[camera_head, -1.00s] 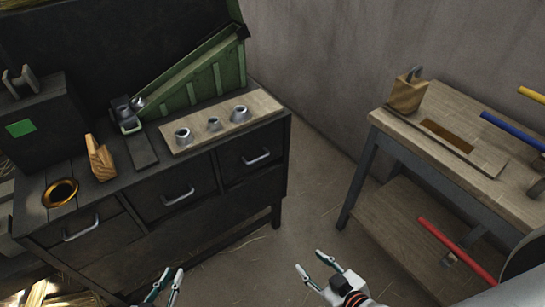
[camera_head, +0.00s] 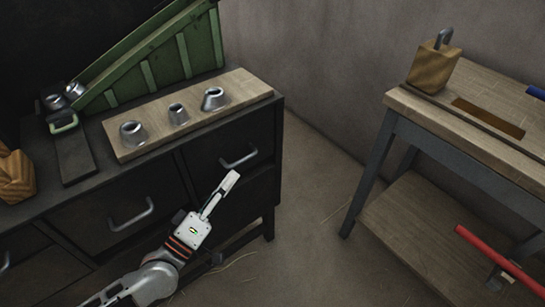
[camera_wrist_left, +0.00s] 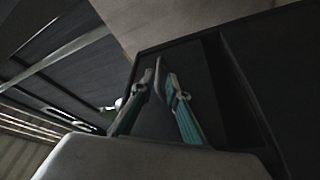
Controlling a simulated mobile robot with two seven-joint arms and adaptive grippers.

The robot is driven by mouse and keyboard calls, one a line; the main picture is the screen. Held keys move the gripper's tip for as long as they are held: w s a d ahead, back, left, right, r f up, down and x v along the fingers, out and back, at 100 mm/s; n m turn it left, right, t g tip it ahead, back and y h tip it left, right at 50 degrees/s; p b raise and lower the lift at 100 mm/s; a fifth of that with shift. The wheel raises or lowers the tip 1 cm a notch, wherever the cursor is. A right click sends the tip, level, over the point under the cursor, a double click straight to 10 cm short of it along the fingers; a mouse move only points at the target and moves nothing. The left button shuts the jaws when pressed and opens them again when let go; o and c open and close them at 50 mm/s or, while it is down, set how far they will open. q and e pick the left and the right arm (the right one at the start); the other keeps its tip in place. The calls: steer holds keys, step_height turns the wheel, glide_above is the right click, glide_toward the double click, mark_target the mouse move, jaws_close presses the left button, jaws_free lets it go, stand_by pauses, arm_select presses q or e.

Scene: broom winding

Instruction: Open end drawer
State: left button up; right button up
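The end drawer (camera_head: 228,143) is at the right end of the dark cabinet, its front flush with the cabinet. A small pale piece (camera_wrist_left: 118,103), perhaps part of a handle, shows beside the left finger. My right gripper is out of view.
The middle drawer's handle (camera_head: 132,215) is left of my left gripper. A wooden board (camera_head: 200,112) with metal cups lies on the cabinet top, beside a green ramp (camera_head: 150,62). A wooden workbench (camera_head: 470,120) stands right, with open floor between.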

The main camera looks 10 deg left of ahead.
mark_target(246, 158)
arm_select(q)
steer(key=x, duration=0.8)
jaws_close()
